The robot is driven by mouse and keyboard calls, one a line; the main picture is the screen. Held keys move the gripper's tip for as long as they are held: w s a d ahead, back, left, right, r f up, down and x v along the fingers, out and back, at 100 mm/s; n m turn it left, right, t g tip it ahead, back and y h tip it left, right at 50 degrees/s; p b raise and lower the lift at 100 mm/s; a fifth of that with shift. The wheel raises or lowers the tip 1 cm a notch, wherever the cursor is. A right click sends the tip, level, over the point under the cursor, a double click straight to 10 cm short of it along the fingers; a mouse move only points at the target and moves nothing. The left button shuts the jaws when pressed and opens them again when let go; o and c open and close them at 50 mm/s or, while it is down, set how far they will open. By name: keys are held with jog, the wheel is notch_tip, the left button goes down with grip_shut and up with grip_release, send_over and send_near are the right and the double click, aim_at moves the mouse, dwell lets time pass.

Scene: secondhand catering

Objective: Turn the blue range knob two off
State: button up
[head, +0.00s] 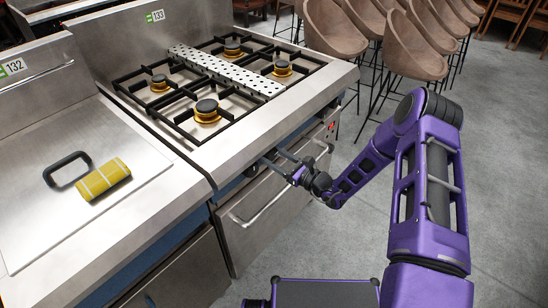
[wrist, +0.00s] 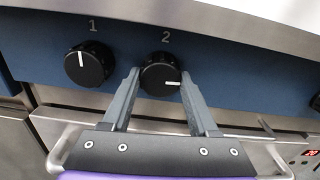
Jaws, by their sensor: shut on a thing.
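The range knob two (wrist: 163,72) is a round black knob below the number 2 on the blue panel (wrist: 215,62). Its white mark points to the right. My gripper (wrist: 159,84) has one finger on each side of this knob and is shut on it. In the head view my gripper (head: 276,166) is at the front of the range (head: 240,137), and the knob is hidden there. Knob one (wrist: 88,64), also black, is to the left with its white mark pointing up.
An oven handle (wrist: 60,145) runs below the panel, close under my gripper. A red display (wrist: 311,153) is at the lower right. A perforated metal strip (head: 225,70) lies across the burners. Chairs (head: 335,35) stand behind.

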jog(key=n+b, duration=0.2)
jog(key=n, duration=0.3)
jog(key=shift+f, duration=0.15)
jog(key=n+b, duration=0.3)
jog(key=n, duration=0.1)
jog(key=shift+d, duration=0.1)
jog(key=n+b, duration=0.1)
jog(key=n, duration=0.3)
jog(key=shift+w+r+n+b, duration=0.1)
jog(key=shift+n+b, duration=0.1)
jog(key=shift+n, duration=0.85)
jog(key=shift+r+n+b, duration=0.1)
jog(key=shift+n+b, duration=0.05)
jog(key=shift+n, duration=0.9)
jog(key=o, duration=1.4)
jog(key=v, duration=1.7)
jog(key=shift+d+p, duration=0.2)
jog(key=shift+p, duration=0.2)
